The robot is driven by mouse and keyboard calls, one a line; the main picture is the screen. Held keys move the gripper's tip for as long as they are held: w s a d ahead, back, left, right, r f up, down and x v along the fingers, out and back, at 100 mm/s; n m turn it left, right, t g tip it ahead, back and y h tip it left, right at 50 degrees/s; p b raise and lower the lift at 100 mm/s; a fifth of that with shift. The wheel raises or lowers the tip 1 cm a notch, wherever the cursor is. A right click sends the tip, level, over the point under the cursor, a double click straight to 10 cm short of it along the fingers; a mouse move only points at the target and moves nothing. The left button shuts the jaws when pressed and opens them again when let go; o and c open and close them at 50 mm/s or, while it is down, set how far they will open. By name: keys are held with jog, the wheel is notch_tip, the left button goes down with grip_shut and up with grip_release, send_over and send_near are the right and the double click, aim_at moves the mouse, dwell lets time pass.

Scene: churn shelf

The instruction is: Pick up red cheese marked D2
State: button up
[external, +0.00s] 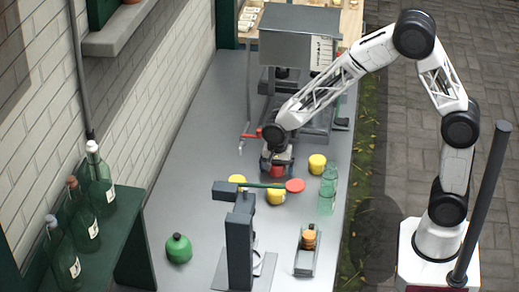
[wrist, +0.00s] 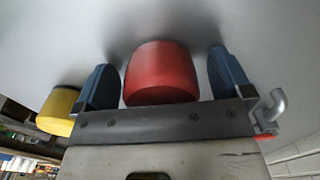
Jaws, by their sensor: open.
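A red cheese (wrist: 160,72) lies between the two blue fingers of my gripper (wrist: 162,80) in the wrist view. The fingers are open, with a gap on each side of it. In the external view my gripper (external: 277,170) is low over the grey table, and the red cheese (external: 277,171) shows just below it, partly hidden. A flat red round piece (external: 295,185) lies to the right and nearer the camera. No D2 marking is readable on either red thing.
Yellow cheeses (external: 317,163) (external: 276,197) (external: 237,180) stand close around my gripper; one yellow piece (wrist: 58,110) shows beside the left finger. A clear green bottle (external: 328,190), a dark post stand (external: 239,240) and a green round jar (external: 178,248) stand nearer the camera.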

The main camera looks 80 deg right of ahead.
jog(key=shift+c, duration=0.2)
dwell(0.3)
jog(key=c, duration=1)
jog(key=shift+c, duration=0.2)
jog(key=shift+r, duration=0.1)
jog(key=shift+r, duration=4.95)
